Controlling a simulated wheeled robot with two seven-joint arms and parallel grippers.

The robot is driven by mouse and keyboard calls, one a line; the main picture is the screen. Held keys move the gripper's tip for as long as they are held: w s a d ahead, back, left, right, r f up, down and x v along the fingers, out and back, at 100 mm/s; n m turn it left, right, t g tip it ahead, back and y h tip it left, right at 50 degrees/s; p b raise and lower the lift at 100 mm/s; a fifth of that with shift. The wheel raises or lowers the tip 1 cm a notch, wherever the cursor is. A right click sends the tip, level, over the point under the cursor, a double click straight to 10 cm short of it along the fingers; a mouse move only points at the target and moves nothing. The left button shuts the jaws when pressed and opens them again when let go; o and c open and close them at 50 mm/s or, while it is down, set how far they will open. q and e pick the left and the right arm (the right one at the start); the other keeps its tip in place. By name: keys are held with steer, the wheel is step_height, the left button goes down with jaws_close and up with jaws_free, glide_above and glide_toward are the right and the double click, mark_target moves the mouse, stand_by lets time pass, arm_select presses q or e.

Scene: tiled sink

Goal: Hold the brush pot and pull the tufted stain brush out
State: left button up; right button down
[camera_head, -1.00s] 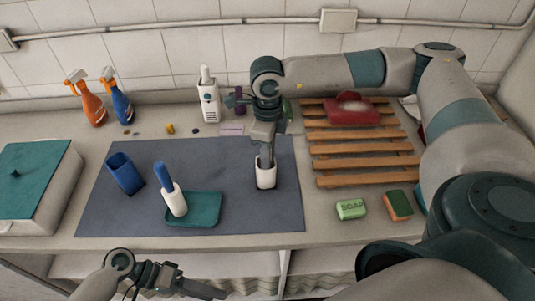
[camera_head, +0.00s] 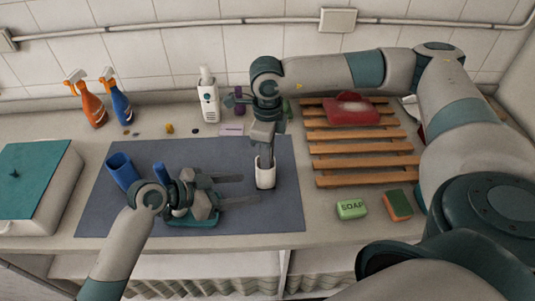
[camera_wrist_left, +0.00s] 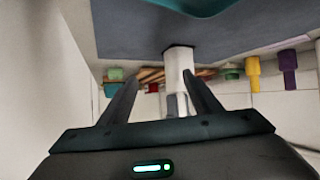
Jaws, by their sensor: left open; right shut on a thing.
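The white brush pot (camera_head: 265,179) stands upright on the dark mat, right of its middle. My right gripper (camera_head: 265,160) comes down from above and is shut at the pot's mouth on the tufted stain brush, which is almost wholly hidden by the fingers and pot. My left gripper (camera_head: 250,188) is open and low over the mat, fingers pointing right, tips just left of the pot. In the left wrist view, which is upside down, the brush pot (camera_wrist_left: 178,62) lies ahead, between the open fingers but nearer the right one; contact cannot be told.
A blue cup (camera_head: 121,168) and a blue handle (camera_head: 159,173) above a teal tray (camera_head: 180,222) are beside or behind my left arm. A wooden rack (camera_head: 365,164), green soap (camera_head: 351,209) and sponge (camera_head: 398,206) lie right. Spray bottles (camera_head: 93,106) and a white bottle (camera_head: 208,98) stand behind.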

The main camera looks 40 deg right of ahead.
mark_target(263, 177)
arm_select(q)
steer(key=shift+w+t, duration=0.5)
steer(key=shift+w, duration=0.85)
steer(key=shift+x, duration=5.05)
steer(key=shift+r, duration=0.2)
steer(key=shift+c, duration=0.3)
steer(key=shift+c, duration=1)
steer(key=o, duration=1.1)
